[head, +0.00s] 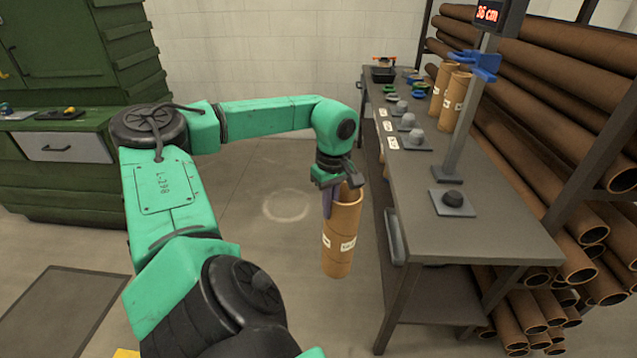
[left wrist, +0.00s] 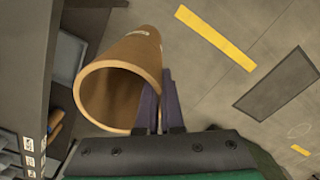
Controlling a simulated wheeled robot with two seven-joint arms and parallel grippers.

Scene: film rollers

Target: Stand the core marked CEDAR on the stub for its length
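My left gripper (head: 338,188) is shut on the wall of a brown cardboard core (head: 342,240) near its upper rim. The core hangs nearly upright, clear of the floor, just left of the bench. Its labels are too small to read surely. In the left wrist view, one finger (left wrist: 160,108) lies inside the core (left wrist: 135,70) and the other outside. Grey stubs (head: 408,121) stand in a row on the bench, with small white labels (head: 387,127) at the left edge, unreadable here. My right gripper is out of view.
The bench (head: 470,235) has a gauge post (head: 465,120) with a blue arm (head: 478,64) and a display (head: 489,14) reading 36 cm. Two cores (head: 455,100) stand farther back. Racked tubes (head: 560,120) line the right.

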